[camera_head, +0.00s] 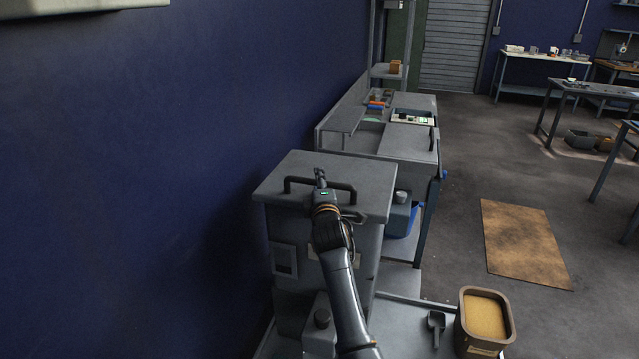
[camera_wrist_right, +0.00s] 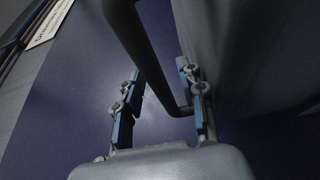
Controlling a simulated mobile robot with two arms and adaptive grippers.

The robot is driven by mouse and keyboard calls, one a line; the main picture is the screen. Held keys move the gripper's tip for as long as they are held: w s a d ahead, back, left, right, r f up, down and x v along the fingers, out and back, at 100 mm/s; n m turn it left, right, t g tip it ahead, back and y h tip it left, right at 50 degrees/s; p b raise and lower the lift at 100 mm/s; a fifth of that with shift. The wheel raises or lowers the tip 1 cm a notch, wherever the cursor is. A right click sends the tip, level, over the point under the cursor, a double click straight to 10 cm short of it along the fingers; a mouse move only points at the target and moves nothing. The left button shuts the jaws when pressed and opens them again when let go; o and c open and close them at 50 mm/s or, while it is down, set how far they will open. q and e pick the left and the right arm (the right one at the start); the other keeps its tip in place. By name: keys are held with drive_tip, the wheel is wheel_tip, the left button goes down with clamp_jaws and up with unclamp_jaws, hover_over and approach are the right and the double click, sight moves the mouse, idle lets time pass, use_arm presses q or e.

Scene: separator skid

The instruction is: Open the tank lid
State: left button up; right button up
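The tank (camera_head: 330,245) is a grey box against the blue wall, and its flat grey lid (camera_head: 350,172) lies level on top. A dark bar handle (camera_head: 299,181) runs along the lid's near part. In the head view my right gripper (camera_head: 320,176) is at the middle of the handle and hides part of it. In the right wrist view my right gripper (camera_wrist_right: 162,98) has its blue-padded fingers apart. The handle (camera_wrist_right: 150,65) shows between them, its bend close to the right finger; I cannot tell if they touch. My left gripper is not in view.
A grey bench (camera_head: 410,140) with small items stands behind the tank. A tan tub (camera_head: 484,320) and a grey scoop (camera_head: 436,325) are at the lower right. A brown mat (camera_head: 523,243) lies on open floor to the right. The blue wall (camera_head: 130,180) bounds the left.

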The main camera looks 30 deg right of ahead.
clamp_jaws()
drive_tip(key=shift+r, duration=0.1)
